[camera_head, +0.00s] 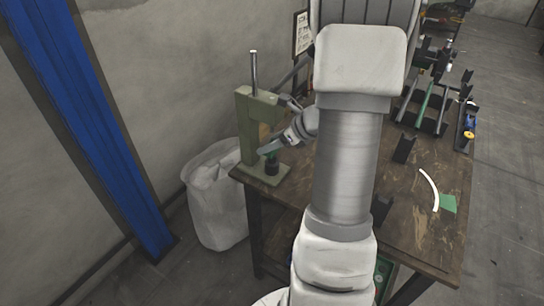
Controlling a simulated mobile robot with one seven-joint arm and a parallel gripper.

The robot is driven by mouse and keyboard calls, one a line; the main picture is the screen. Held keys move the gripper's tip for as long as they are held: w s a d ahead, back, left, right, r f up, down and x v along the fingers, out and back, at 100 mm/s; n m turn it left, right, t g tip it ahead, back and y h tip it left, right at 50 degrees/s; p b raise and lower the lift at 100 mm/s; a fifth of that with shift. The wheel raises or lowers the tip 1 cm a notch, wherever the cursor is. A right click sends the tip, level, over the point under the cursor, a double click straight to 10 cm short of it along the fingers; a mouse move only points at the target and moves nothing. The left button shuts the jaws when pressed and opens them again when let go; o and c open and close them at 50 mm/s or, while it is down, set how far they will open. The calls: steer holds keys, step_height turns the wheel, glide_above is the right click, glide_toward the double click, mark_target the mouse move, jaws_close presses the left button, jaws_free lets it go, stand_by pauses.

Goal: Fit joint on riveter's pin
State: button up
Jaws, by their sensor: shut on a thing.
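The green riveter (246,126) stands at the left end of the workbench, with a metal rod rising from its top. On its base is a short black cylinder, the lower post (272,168); its pin is too small to make out. My gripper (268,148) reaches in from the right, just above this post, and is shut on a small piece. A small dark green part, apparently the joint (270,155), shows right under the fingers at the post's top. Whether it is around the pin or only above it, I cannot tell.
The wooden workbench (425,236) holds black brackets (403,149), a curved white strip (430,190), a green piece (448,203) and racks with rods at the back right. A white bag (217,205) stands left of the bench. My arm hides the bench's middle.

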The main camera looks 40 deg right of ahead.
steer(key=shift+r, duration=0.1)
steer(key=shift+r+p, duration=1.1)
steer(key=shift+r, duration=0.05)
steer(key=shift+s, duration=0.15)
steer(key=shift+f+b, duration=1.35)
steer(key=shift+f, duration=0.05)
stand_by(0.9)
steer(key=shift+r, duration=0.1)
steer(key=shift+r+p, duration=1.2)
steer(key=shift+r, duration=0.1)
steer(key=o, duration=1.4)
steer(key=p+v, duration=0.3)
steer(key=v, duration=1.4)
steer(key=shift+r, duration=0.15)
